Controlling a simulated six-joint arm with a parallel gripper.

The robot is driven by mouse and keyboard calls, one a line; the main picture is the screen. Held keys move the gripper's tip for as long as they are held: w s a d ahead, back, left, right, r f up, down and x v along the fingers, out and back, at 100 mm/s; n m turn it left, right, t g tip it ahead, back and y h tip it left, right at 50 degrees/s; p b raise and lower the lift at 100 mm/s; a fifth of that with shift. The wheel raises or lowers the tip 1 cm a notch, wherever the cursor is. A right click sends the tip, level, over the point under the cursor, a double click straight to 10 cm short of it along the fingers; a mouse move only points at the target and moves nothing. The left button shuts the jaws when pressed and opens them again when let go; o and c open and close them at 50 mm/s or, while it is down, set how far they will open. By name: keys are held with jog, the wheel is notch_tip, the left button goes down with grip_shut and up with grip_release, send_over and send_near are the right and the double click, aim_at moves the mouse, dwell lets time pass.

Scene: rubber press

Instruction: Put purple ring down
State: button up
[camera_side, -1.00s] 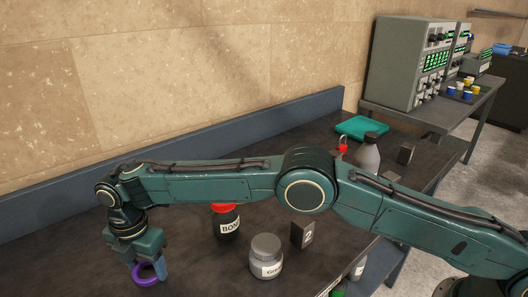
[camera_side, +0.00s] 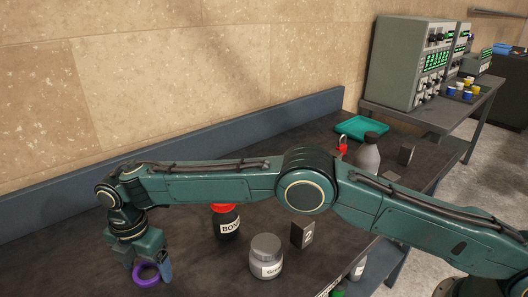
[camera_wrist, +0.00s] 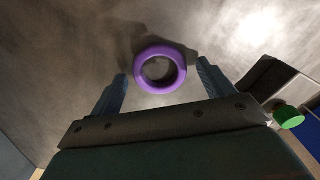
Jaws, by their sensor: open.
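The purple ring (camera_side: 147,274) is at the near left of the dark table in the side view. In the wrist view the purple ring (camera_wrist: 160,69) lies flat on the table between and slightly beyond my fingertips. My gripper (camera_side: 148,271) points down at the ring, with its fingers on either side of it. In the wrist view my gripper (camera_wrist: 162,70) is open, with a gap between each finger and the ring. Whether the fingertips touch the table cannot be told.
A red-capped bottle (camera_side: 226,222), a grey jar (camera_side: 266,258) and a dark block marked 2 (camera_side: 303,233) stand right of my gripper. A teal tray (camera_side: 362,128) and a grey bottle (camera_side: 367,155) are farther back. A green cap (camera_wrist: 289,116) shows at the right in the wrist view.

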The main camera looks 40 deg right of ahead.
notch_tip(320, 180, up, 12)
dwell(0.7)
dwell(0.5)
